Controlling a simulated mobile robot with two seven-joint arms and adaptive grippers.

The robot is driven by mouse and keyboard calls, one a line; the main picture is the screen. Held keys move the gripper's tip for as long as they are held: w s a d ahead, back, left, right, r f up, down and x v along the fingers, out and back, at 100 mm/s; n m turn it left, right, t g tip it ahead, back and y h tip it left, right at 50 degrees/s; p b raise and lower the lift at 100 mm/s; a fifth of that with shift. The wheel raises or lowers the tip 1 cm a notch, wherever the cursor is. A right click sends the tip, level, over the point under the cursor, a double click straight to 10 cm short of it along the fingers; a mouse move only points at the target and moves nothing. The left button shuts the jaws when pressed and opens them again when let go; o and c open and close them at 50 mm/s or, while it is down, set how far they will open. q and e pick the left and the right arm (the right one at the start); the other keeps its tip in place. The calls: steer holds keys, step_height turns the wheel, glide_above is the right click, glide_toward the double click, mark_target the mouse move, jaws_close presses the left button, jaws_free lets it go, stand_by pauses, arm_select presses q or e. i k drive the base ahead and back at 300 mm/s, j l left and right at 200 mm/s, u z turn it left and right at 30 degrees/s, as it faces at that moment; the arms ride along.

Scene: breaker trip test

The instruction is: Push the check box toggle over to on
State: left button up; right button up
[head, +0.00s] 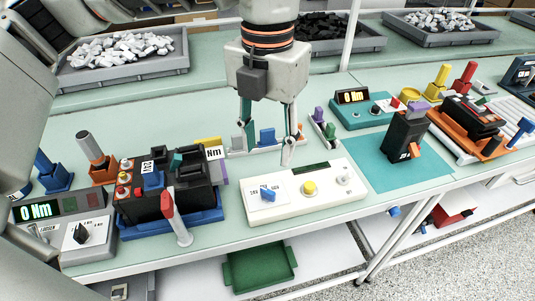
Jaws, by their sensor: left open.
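The white check box (318,205) lies on the bench in the middle of the head view. On its top are a blue knob or lever (268,195), a yellow button (310,188), a small pale control (345,179) and a dark display strip (310,168). I cannot tell for sure which control is the toggle, or its position. My left gripper (267,138) points down, open and empty, with its fingers spread above and behind the box's back left part. Its right fingertip is near the box's back edge; contact cannot be told. My right gripper is not in view.
A rack with blue and grey pieces (267,136) stands behind the box. A black breaker with an orange lever (405,137) stands on a teal mat (365,160) to the right.

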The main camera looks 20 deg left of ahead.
mark_target(350, 175)
steer(key=k, duration=1)
